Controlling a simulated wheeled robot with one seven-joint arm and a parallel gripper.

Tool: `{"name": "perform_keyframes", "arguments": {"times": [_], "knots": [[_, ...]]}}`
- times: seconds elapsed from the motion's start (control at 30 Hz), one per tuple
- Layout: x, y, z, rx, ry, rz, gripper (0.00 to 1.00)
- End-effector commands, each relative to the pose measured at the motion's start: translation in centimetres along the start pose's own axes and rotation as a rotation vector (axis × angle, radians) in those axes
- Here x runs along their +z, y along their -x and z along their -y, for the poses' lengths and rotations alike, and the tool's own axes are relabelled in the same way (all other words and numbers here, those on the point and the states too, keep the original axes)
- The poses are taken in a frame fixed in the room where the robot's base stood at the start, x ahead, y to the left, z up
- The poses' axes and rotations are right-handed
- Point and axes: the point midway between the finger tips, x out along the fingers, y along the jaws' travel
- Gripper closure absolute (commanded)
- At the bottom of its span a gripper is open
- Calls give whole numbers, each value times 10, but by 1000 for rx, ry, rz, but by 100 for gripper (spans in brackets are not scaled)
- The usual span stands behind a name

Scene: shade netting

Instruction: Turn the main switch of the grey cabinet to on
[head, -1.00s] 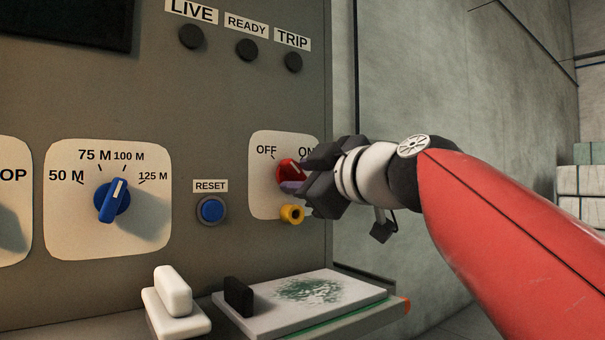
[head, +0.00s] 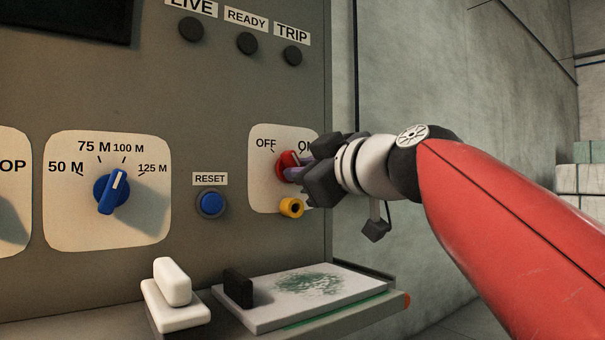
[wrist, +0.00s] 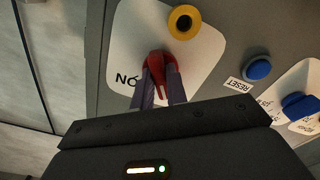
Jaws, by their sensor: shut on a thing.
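The main switch is a red rotary knob (head: 286,164) on a cream plate (head: 259,190) at the right edge of the grey cabinet (head: 225,120). OFF is printed at the plate's upper left, ON at its upper right, partly covered by my gripper. My gripper (head: 296,172) reaches in from the right and is shut on the red knob. In the wrist view the two fingers (wrist: 162,88) lie either side of the red knob (wrist: 158,64). The knob's exact pointing is partly hidden by the fingers.
A yellow round fitting (head: 291,208) sits just below the knob, close to my gripper. A blue RESET button (head: 210,203) and a blue dial (head: 112,189) are to the left. A shelf below holds a white block (head: 174,290) and a board (head: 300,292). The LIVE, READY and TRIP lamps look dark.

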Motion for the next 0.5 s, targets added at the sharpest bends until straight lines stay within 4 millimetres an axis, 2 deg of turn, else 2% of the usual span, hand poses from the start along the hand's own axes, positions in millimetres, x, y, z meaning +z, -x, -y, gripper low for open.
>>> {"name": "perform_keyframes", "arguments": {"times": [0.5], "knots": [[0, 0, 2, -1, -481, 0, 100]]}}
